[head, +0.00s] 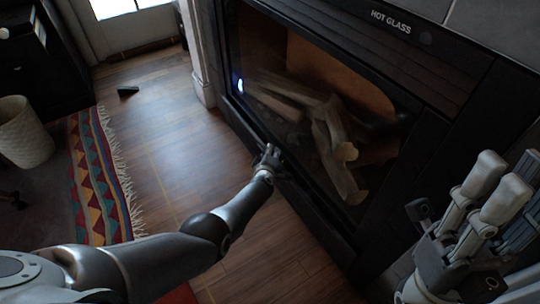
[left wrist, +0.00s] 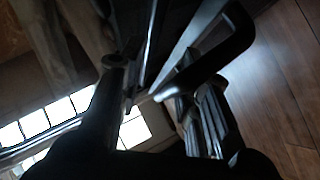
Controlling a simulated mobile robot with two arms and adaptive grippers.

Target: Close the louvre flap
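The black fireplace insert has a dark lower front strip (head: 322,215) below its glass. I cannot tell where the louvre flap ends within it, or how far it is open. My left gripper (head: 270,157) is at this lower front edge, low over the floor. In the left wrist view, its dark fingers (left wrist: 155,90) stand apart with a gap between them. My right gripper (head: 495,185) is raised at the right, away from the strip, with pale fingertips close together and nothing visible held.
Behind the glass (head: 285,65) lie several logs. Slats (head: 350,35) run above it, with a "HOT GLASS" label. A patterned rug (head: 97,185), a pale basket (head: 25,130) and a small dark wedge (head: 128,91) are at left.

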